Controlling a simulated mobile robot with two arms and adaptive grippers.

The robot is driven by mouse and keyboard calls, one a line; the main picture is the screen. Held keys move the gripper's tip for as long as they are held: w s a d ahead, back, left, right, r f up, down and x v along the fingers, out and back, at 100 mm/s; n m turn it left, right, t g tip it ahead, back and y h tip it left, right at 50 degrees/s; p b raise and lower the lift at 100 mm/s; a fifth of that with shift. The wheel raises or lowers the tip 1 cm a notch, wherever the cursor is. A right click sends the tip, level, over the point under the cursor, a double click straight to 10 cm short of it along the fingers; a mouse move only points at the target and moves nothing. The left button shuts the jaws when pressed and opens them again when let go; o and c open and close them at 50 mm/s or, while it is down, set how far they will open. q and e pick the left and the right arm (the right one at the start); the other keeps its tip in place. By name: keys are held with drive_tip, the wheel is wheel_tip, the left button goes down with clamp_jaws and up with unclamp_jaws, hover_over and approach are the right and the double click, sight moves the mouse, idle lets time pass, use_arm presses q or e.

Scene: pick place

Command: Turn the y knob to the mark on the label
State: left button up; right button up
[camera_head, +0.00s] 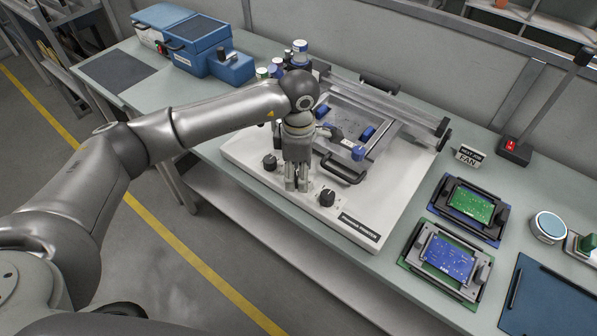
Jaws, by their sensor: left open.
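A white machine base (249,150) with a metal frame on top stands on the bench. Two black knobs sit near its front edge: a left knob (269,162) and a right knob (327,196). Small markings lie around them, too small to read, so I cannot tell which is the y knob or where its mark is. My left gripper (297,186) points down between the two knobs, open and empty, seemingly apart from both. It hides part of the panel behind it. My right gripper is not in view.
A black handle (343,172) and blue clamps (367,133) lie behind the gripper on the frame. Small bottles (300,51) stand at the back. Circuit boards in holders (448,257) lie to the right. Blue boxes (195,47) stand at the far left.

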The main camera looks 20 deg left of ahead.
use_arm(q)
wheel_tip(320, 180, up, 11)
drive_tip(key=shift+r, duration=0.15)
idle(0.5)
